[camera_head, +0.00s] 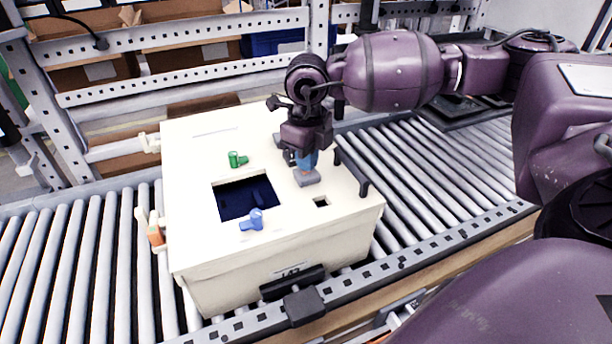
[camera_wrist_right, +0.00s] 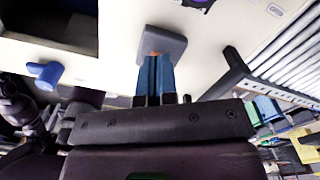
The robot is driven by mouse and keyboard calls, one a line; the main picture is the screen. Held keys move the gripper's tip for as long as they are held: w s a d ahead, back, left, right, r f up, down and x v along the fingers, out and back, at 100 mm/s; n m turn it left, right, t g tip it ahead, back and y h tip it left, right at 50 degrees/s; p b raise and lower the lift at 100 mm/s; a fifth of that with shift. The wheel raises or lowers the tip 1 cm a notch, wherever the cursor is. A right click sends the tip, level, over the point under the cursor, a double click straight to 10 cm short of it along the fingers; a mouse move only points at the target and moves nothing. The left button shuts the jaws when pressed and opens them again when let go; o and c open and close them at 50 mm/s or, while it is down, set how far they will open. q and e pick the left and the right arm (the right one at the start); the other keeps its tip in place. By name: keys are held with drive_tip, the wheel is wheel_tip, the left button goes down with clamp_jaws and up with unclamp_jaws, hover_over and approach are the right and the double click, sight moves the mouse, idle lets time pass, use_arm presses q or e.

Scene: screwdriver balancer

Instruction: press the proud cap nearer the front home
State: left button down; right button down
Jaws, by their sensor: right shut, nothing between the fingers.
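A cream box (camera_head: 190,240) stands on the roller conveyor. A flat grey square cap (camera_head: 308,179) is on its top, right of a dark rectangular opening (camera_head: 230,203); it also shows in the right wrist view (camera_wrist_right: 168,43). My right gripper (camera_head: 303,170) is shut and empty, pointing down with its blue fingers at this cap. In the right wrist view the fingertips (camera_wrist_right: 157,58) overlap the cap's near part; I cannot tell whether they touch it. The cap's seating height is unclear. My left gripper is not in view.
A green piece (camera_head: 237,159) lies behind the opening, and a blue piece (camera_head: 252,220) lies at its front edge. A small dark square hole (camera_head: 321,202) is in front of the grey cap. A dark handle (camera_head: 351,173) rises along the box's right edge.

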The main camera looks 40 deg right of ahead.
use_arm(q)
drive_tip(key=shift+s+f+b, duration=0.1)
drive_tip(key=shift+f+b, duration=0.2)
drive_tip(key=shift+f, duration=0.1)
use_arm(e)
drive_tip(key=shift+f, duration=0.75)
idle(0.7)
drive_tip(key=shift+r, duration=0.1)
